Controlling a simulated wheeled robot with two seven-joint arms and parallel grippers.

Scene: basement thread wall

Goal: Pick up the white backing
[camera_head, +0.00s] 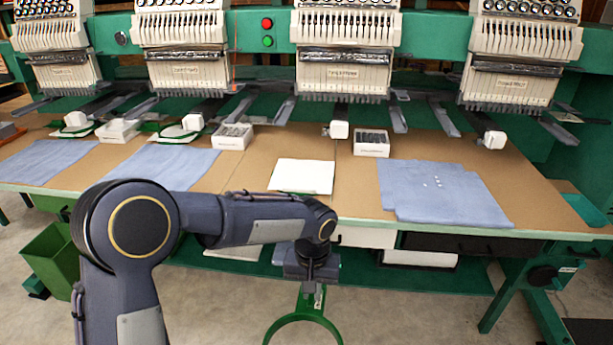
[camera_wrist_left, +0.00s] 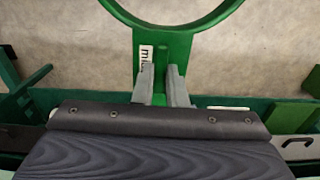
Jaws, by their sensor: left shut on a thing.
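The white backing (camera_head: 302,176) is a flat white sheet or short stack on the brown tabletop, near the front edge at the middle. My left arm reaches across in front of the table. My left gripper (camera_head: 311,288) points down in front of and below the table edge, apart from the backing. It is shut on the bracket of a green embroidery hoop (camera_head: 303,317), whose round ring hangs out below and is cut off by the frame. In the left wrist view the two grey fingers (camera_wrist_left: 162,82) pinch the green hoop (camera_wrist_left: 180,40) by its bracket, beside a white label. My right gripper is not seen.
Blue folded cloth (camera_head: 440,192) lies right of the backing, with more blue cloth (camera_head: 170,166) at left. Small boxes (camera_head: 371,143) and (camera_head: 232,136) stand behind. Embroidery heads (camera_head: 345,70) overhang the table's back. A green bin (camera_head: 55,255) stands on the floor at left.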

